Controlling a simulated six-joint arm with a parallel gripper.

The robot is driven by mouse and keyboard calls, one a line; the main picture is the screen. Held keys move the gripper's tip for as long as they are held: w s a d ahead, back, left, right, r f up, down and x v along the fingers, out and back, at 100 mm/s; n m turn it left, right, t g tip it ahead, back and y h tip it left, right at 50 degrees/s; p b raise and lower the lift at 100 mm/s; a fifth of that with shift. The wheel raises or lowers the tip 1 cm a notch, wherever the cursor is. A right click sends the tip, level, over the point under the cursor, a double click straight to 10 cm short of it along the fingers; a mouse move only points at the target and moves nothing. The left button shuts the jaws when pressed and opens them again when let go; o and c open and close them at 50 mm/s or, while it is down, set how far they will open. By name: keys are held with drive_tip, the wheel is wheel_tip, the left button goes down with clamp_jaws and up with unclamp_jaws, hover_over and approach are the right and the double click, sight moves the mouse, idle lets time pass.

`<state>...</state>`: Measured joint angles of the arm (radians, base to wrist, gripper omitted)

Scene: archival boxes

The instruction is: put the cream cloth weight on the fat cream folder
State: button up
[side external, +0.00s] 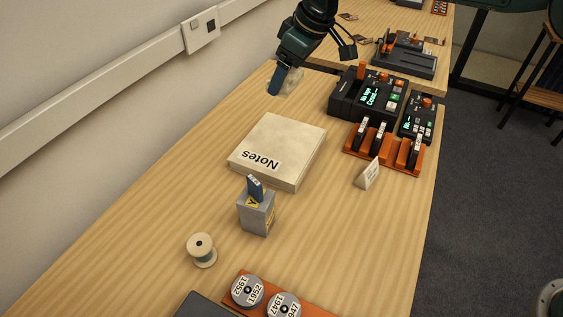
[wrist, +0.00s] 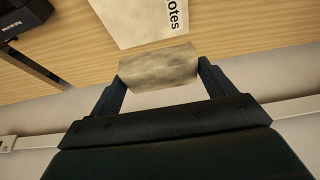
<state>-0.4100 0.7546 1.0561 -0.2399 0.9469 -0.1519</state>
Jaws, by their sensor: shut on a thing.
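My gripper (side external: 284,82) is shut on the cream cloth weight (wrist: 158,68). In the wrist view the weight spans the gap between the two fingers. In the side view the weight (side external: 294,82) is partly hidden behind a blue finger, in the air over the back of the table. The fat cream folder (side external: 285,138), marked "Notes", lies flat on the table, nearer the side camera than my gripper. Its top is bare apart from the label. Part of the folder (wrist: 135,18) also shows at the top of the wrist view, apart from the weight.
A grey box (side external: 257,217) with a blue item on top stands just in front of the folder. A cream spool (side external: 202,251) is at front left. Dark devices (side external: 368,93), an orange rack (side external: 382,152) and a small card (side external: 368,173) stand to the right. A wall borders the left.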

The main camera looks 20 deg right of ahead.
wheel_tip(320, 180, down, 16)
drive_tip(key=shift+r, duration=0.2)
idle(0.4)
drive_tip(key=shift+f, duration=2.1)
drive_tip(key=shift+f, duration=0.15)
drive_tip(key=o, duration=1.2)
drive_tip(key=shift+v, duration=6.1)
